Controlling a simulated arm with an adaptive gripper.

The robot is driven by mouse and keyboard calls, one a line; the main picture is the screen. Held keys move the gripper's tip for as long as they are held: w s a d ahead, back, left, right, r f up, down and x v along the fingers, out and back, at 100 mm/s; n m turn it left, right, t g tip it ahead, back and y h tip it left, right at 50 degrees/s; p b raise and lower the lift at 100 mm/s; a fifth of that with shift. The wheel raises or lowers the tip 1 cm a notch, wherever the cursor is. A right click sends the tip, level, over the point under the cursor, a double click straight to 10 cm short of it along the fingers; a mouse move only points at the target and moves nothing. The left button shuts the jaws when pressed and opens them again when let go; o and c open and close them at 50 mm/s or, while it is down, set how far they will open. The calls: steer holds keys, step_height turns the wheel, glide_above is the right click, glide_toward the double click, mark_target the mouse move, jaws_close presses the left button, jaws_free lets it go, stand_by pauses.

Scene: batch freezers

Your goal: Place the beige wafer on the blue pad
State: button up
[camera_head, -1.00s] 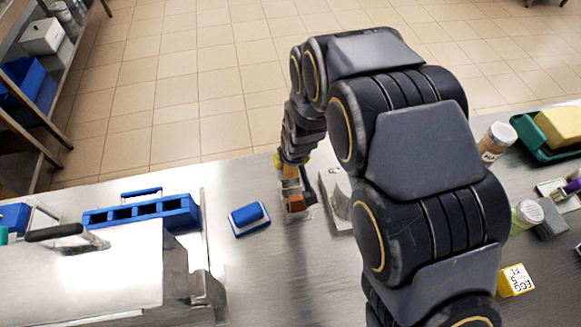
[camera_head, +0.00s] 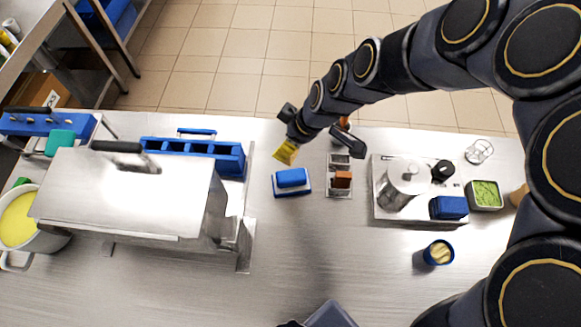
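My gripper (camera_head: 285,154) hangs behind and above the blue pad, left of the small metal holder. Yellow shows at its end. At this size I cannot tell whether that is finger, wafer or both, nor whether the fingers are closed. I cannot make out the beige wafer for certain.
A steel machine (camera_head: 140,195) with a blue compartment tray (camera_head: 200,152) behind it stands left. On the right are a metal platform (camera_head: 388,212) with a steel pot (camera_head: 405,180), a blue box (camera_head: 449,207) and a blue cup (camera_head: 438,253).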

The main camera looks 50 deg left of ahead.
step_height(320, 180, down, 8)
steer(key=shift+r, duration=0.25)
steer(key=shift+f, duration=0.15)
steer(key=o, duration=0.8)
steer(key=shift+o, duration=0.2)
steer(key=v, duration=1.2)
steer(key=shift+r, duration=0.2)
